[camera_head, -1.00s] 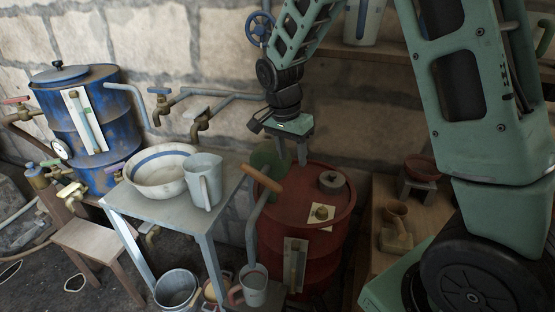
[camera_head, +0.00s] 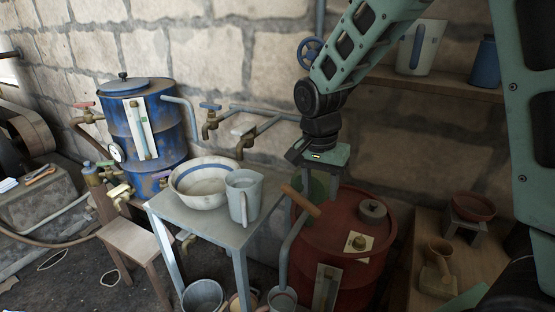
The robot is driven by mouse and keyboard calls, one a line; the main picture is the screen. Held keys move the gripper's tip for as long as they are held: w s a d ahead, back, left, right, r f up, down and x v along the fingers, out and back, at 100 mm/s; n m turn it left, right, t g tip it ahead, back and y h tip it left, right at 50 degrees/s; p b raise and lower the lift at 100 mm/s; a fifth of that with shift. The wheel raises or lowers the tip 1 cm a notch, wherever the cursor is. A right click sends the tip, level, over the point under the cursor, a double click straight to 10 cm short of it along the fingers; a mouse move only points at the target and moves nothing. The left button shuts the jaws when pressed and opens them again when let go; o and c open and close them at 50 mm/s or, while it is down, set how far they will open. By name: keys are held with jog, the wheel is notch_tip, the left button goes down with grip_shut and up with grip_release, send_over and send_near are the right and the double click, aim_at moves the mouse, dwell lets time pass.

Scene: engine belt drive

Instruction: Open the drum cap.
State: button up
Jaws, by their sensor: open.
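The red drum (camera_head: 341,243) stands right of the metal table. A grey round cap (camera_head: 373,211) sits on its top, toward the back right. A small brass fitting (camera_head: 359,242) on a pale label is on the same top, nearer the front. My gripper (camera_head: 318,196) points down with its fingers apart and nothing between them. It hangs near the drum's back left edge, left of the grey cap and apart from it. A green round part (camera_head: 313,186) shows behind the fingers. I cannot tell whether the fingertips touch the drum.
A wooden-handled lever (camera_head: 301,201) rises close by the fingers at the drum's left. The metal table (camera_head: 222,230) holds a bowl (camera_head: 201,184) and a grey jug (camera_head: 243,196). A blue drum (camera_head: 146,135) stands at left. A wooden bench with pottery (camera_head: 438,262) is at right.

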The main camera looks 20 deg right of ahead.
jog(key=s+a+r+n+y, duration=0.1)
jog(key=s+a+r+n, duration=0.1)
jog(key=s+a+n, duration=0.5)
jog(key=s+a, duration=0.2)
jog(key=shift+a+r+n, duration=0.2)
jog(key=shift+a+n, duration=0.15)
jog(key=shift+n, duration=0.05)
jog(key=s+a+n, duration=0.1)
jog(key=s+n, duration=0.2)
jog(key=s, duration=0.1)
jog(key=s+a+n, duration=0.2)
jog(key=s+n, duration=0.1)
jog(key=s, duration=0.1)
jog(key=s+a+n, duration=0.1)
jog(key=s+n, duration=0.2)
jog(key=s, duration=0.1)
jog(key=shift+s+a+r+y, duration=0.2)
jog(key=shift+a+r+y, duration=0.05)
jog(key=shift+r+y, duration=0.1)
jog(key=shift+c, duration=0.2)
jog(key=shift+s+n, duration=0.45)
jog(key=shift+n, duration=0.15)
jog(key=shift+w+f, duration=0.1)
